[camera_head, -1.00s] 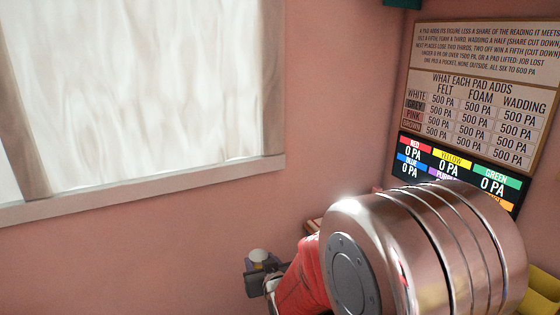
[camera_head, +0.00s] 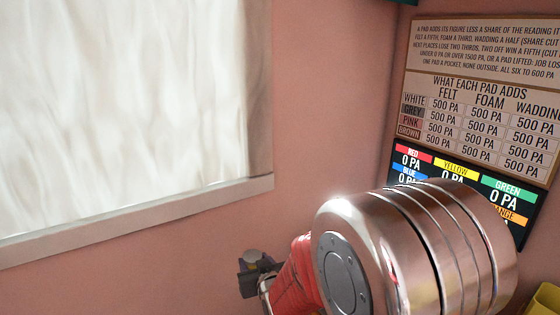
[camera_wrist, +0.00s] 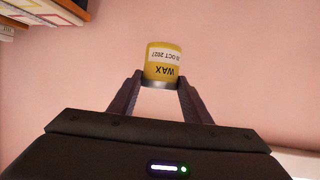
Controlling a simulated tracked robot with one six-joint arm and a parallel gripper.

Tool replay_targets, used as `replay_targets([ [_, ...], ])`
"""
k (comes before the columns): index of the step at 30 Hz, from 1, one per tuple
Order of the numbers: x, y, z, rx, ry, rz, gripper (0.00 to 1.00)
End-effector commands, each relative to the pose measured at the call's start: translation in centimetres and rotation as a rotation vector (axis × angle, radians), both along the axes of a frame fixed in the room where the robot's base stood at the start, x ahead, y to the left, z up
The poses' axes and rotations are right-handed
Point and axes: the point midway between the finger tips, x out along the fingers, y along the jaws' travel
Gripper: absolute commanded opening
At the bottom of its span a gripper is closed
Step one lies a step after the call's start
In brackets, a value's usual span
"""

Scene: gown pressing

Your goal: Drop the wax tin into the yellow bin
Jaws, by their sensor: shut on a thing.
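The wax tin (camera_wrist: 164,63) is yellow with a white label and shows upside down in the wrist view. My gripper (camera_wrist: 160,84) is shut on it, one dark finger on each side. Behind the tin in the wrist view is only pink wall. In the head view my gripper (camera_head: 258,270) shows small and dark, low in the middle, partly hidden behind my arm, and the tin is hard to make out there. A yellow object (camera_head: 545,302) is cut off at the lower right corner; I cannot tell whether it is the yellow bin.
A framed window (camera_head: 120,110) fills the left of the head view. A board (camera_head: 480,90) with printed rules and a colour-coded pressure display (camera_head: 465,180) hang at the right. Shelves with books (camera_wrist: 50,12) show at the upper left of the wrist view.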

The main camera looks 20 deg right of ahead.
Motion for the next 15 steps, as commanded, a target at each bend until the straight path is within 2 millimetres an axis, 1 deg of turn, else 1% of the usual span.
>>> replay_targets([
  [15,0.0,-1.4,0.1,0.0,-0.001,-0.026,0.05],
])
